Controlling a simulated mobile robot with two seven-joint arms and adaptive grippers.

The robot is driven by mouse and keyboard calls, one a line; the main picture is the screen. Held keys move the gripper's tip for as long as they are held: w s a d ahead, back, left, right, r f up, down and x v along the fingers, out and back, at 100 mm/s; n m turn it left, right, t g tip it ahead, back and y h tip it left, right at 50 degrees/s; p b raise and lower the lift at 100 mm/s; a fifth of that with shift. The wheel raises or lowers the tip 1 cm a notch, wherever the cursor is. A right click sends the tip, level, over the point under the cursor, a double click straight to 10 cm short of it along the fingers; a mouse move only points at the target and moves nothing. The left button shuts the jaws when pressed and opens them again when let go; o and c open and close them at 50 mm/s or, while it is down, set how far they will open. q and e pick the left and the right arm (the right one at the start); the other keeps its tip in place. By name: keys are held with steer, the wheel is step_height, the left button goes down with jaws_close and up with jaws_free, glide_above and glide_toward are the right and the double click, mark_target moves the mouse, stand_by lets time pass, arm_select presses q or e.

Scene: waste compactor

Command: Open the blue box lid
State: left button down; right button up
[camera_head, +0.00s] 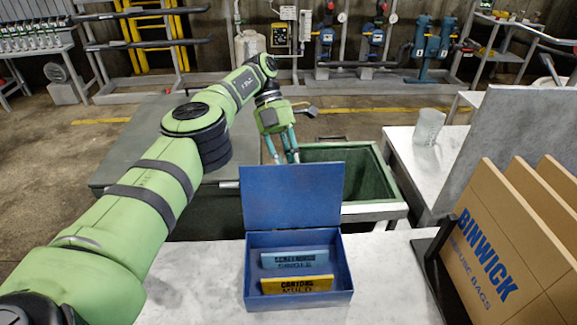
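The blue box (249,276) sits on the pale counter in the centre foreground. Its lid (292,196) is raised and stands roughly upright at the back edge of the box. Inside are a light blue block (296,263) and a yellow block (297,284), both with dark lettering. My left gripper (285,161) is behind and just above the lid's top edge, pointing down. Its two fingers are apart with nothing visible between them. I cannot tell whether they touch the lid. My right gripper is not in view.
A green open-topped bin (345,152) stands behind the box. A cardboard "BINWICK" carton (497,245) in a dark holder stands at the right. A translucent cup (429,126) stands on a side table (408,152). The counter right of the box is clear.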

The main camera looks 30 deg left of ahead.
arm_select(q)
steer(key=shift+a+f, duration=0.15)
steer(key=shift+f, duration=0.2)
steer(key=c, duration=1)
jaws_free()
steer(key=shift+w+a, duration=0.1)
steer(key=shift+w, duration=0.35)
